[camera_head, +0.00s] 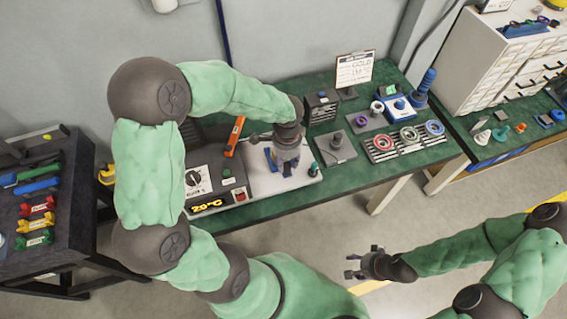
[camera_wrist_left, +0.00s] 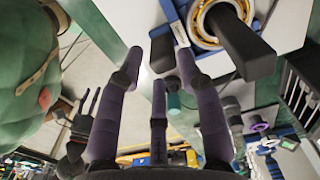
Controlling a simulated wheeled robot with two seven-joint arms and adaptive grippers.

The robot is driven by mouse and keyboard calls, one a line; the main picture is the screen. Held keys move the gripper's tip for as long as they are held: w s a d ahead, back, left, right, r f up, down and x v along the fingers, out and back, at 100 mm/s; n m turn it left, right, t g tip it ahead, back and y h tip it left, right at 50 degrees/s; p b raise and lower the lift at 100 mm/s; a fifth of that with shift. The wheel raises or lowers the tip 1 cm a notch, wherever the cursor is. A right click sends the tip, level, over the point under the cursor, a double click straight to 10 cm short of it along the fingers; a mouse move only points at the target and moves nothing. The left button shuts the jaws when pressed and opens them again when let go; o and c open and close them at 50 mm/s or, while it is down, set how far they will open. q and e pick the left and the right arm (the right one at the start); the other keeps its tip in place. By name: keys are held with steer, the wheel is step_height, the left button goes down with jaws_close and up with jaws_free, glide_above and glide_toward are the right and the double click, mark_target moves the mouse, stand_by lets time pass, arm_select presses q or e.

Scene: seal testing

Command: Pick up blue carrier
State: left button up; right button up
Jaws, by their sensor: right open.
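A blue part (camera_head: 270,156), which may be the blue carrier, shows beside my left gripper on the white platform (camera_head: 262,182) in the head view. My left gripper (camera_head: 288,168) points down over this platform and partly hides what is beneath it. In the left wrist view its fingers (camera_wrist_left: 158,55) are spread, with nothing clearly held between them. A ring with an orange-yellow band (camera_wrist_left: 222,22) and a dark arm lies just past the fingertips. A blue strip (camera_wrist_left: 172,12) shows beside it. My right gripper (camera_head: 362,265) is open and empty over the floor, in front of the table.
A dark temperature unit (camera_head: 207,180) with a dial is left of the platform. An orange-handled tool (camera_head: 235,136) lies behind. To the right are a rack with colored rings (camera_head: 408,138), a blue device (camera_head: 398,108) and a sign (camera_head: 354,69). A tool cart (camera_head: 75,230) stands left.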

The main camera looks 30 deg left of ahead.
mark_target(287, 164)
arm_select(q)
steer(key=f+b, duration=0.1)
steer(key=f, duration=0.3)
steer(key=shift+w, duration=0.2)
jaws_close()
steer(key=shift+r, duration=0.15)
step_height(287, 164, up, 18)
steer(key=p, duration=0.4)
steer(key=shift+p, duration=0.4)
